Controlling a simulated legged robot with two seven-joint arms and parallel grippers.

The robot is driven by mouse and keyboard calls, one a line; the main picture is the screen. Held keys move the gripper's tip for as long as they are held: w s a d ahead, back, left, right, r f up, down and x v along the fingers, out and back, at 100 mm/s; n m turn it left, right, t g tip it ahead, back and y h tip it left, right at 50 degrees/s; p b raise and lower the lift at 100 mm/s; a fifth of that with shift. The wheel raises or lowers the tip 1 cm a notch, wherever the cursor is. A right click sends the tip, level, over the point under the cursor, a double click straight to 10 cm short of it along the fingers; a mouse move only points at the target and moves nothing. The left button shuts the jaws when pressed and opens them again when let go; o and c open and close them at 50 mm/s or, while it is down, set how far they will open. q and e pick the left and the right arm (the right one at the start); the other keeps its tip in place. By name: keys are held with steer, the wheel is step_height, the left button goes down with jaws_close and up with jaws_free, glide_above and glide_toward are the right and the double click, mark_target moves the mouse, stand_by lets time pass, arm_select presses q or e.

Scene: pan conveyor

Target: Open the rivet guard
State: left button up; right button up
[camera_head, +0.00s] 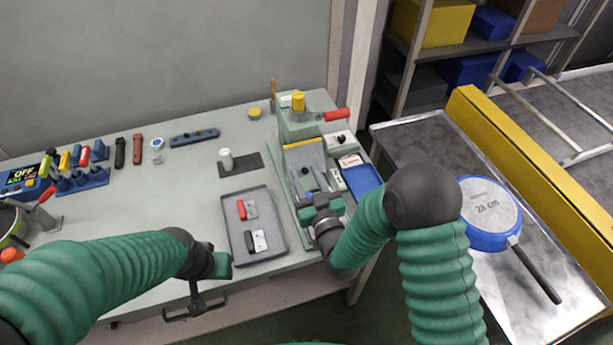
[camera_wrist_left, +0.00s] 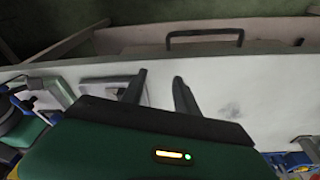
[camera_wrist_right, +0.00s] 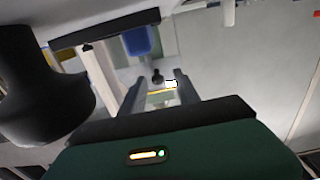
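The riveting machine (camera_head: 297,122) stands at the back right of the table, with a yellow knob on top and a red-handled lever. Its guard (camera_head: 303,160) appears as a pale panel with a yellow top edge and a small black knob (camera_head: 305,171). My right gripper (camera_head: 311,184) is open at the front of the guard. In the right wrist view its fingers (camera_wrist_right: 157,88) are apart, with a black knob (camera_wrist_right: 157,76) and yellow strip between or just beyond them; contact cannot be told. My left gripper (camera_wrist_left: 159,84) is open and empty near the table's front edge.
A grey tray (camera_head: 232,225) holds a red-handled and a black-handled part. A blue tray (camera_head: 362,181) lies right of the machine. A blue pan (camera_head: 490,213) rests on the metal conveyor side. Tools line the table's back; the middle left is clear.

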steer(key=shift+d, duration=0.25)
steer(key=c, duration=0.6)
jaws_close()
stand_by(0.4)
